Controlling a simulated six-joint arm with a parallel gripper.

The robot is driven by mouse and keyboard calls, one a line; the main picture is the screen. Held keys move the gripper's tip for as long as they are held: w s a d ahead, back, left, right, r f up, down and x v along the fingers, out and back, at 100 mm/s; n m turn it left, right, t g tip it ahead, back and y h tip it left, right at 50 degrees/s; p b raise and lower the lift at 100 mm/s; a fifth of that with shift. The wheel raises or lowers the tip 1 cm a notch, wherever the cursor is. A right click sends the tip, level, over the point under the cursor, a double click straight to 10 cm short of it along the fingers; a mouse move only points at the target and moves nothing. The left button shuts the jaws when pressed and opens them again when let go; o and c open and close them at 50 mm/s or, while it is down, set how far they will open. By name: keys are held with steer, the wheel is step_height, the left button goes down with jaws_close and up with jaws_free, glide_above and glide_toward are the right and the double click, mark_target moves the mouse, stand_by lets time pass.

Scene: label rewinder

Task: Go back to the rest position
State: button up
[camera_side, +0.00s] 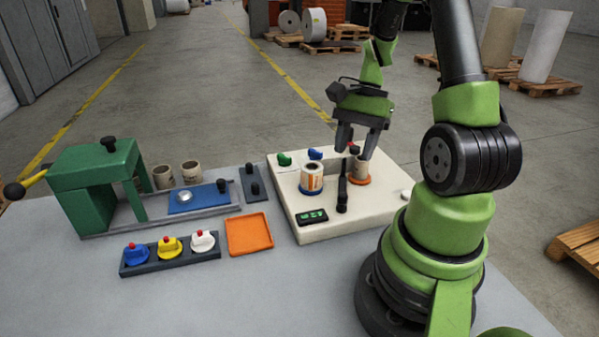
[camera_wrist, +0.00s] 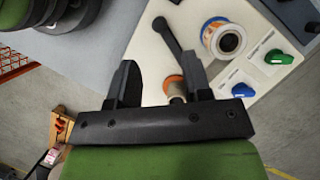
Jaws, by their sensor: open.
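My gripper (camera_side: 357,150) is open, pointing down over the right part of the cream label rewinder (camera_side: 370,213). A brown cardboard core (camera_side: 361,166) stands on an orange disc (camera_side: 358,181) just below the fingers. In the wrist view, my gripper (camera_wrist: 160,70) has its fingers wide apart, with the core (camera_wrist: 175,86) partly showing in the gap nearer the right finger. I cannot tell whether a finger touches it. A label roll (camera_side: 312,178) stands on the left spindle; it also shows in the wrist view (camera_wrist: 222,40).
A black lever (camera_side: 342,190) rises between the two spindles. Green (camera_side: 284,159) and blue (camera_side: 315,154) knobs sit at the back. The front table is clear.

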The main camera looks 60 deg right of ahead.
steer(key=w+a+r+n+t+h, duration=0.2)
steer(key=w+a+r+n+h, duration=0.1)
steer(key=a+r+n, duration=0.45)
steer(key=s+a+r+n+t, duration=0.4)
steer(key=a+r+n, duration=0.3)
steer(key=a+r, duration=0.2)
steer(key=shift+s+a+t+y, duration=0.35)
steer(key=shift+s+a, duration=0.35)
steer(key=shift+a, duration=0.3)
